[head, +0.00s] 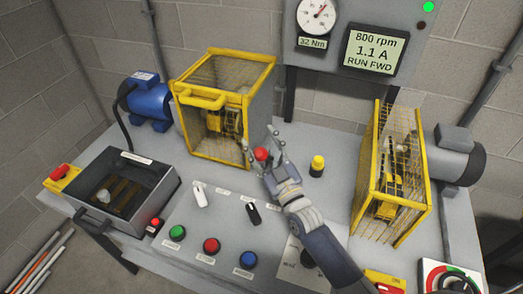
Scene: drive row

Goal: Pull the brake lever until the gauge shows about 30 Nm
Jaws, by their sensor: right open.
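The gauge (317,15) is a round white dial at the top, and the small readout (312,43) under it shows 32 Nm. A red ball knob (261,155), which looks like the top of the brake lever, stands in front of the left yellow guard. My right gripper (264,150) is at this knob, with its open fingers on either side of it. I cannot tell whether the fingers touch it. The lever's shaft is hidden behind the gripper. My left gripper is not in view.
A display (374,50) reads 800 rpm, 1.1 A, RUN FWD. Yellow mesh guards (206,152) (376,205) flank the bench's middle. A blue motor (149,104), an open grey tray (165,188), a yellow-topped knob (317,165) and green, red and blue buttons (211,245) stand around.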

